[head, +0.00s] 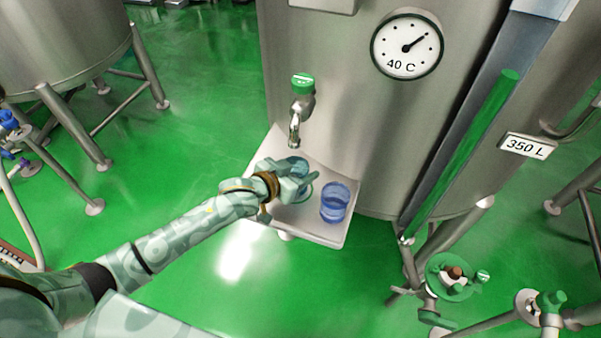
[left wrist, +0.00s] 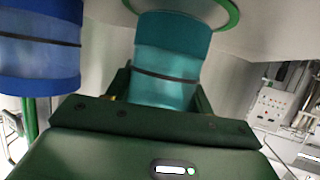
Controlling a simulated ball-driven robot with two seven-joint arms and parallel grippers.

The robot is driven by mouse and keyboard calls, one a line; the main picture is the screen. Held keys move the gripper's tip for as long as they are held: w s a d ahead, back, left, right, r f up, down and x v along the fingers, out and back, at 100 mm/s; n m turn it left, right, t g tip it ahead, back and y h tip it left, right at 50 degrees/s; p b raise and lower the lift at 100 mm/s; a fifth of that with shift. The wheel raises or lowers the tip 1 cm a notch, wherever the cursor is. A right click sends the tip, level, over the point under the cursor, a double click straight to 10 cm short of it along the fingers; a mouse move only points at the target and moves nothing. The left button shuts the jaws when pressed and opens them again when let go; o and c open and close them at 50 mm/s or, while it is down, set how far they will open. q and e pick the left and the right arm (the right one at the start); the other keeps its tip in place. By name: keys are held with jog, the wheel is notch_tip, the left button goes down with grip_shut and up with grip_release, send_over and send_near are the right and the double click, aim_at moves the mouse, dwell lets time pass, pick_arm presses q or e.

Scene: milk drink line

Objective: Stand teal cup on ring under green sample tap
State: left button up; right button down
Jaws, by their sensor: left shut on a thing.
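The teal cup (head: 297,163) is between the fingers of my left gripper (head: 297,180), which is shut on it above the tray; the fingers hide part of it. In the left wrist view, the teal cup (left wrist: 172,60) has a dark band. The green ring (head: 308,192) lies on the tray, partly hidden by my gripper, and its edge also shows in the left wrist view (left wrist: 233,20), around the cup's far end. I cannot tell whether cup and ring touch. The green sample tap (head: 301,100) is on the tank, its spout above the tray. My right gripper is not in view.
A blue cup (head: 335,203) stands on the pale tray (head: 327,235), close to the right of my gripper; it also shows in the left wrist view (left wrist: 38,55). The steel tank (head: 345,110) rises behind. A green sloping tube (head: 460,155) is farther right.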

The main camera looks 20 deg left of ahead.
pick_arm(q)
jog(key=shift+f, duration=0.25)
jog(key=o, duration=0.9)
jog(key=shift+f, duration=0.15)
jog(key=shift+o, duration=0.2)
jog(key=shift+s+a+r, duration=0.1)
jog(key=shift+s+r, duration=0.05)
jog(key=shift+r, duration=0.15)
jog(key=p+v, duration=0.4)
jog(key=v, duration=0.7)
jog(key=shift+s+a, duration=0.2)
jog(key=shift+s, duration=0.1)
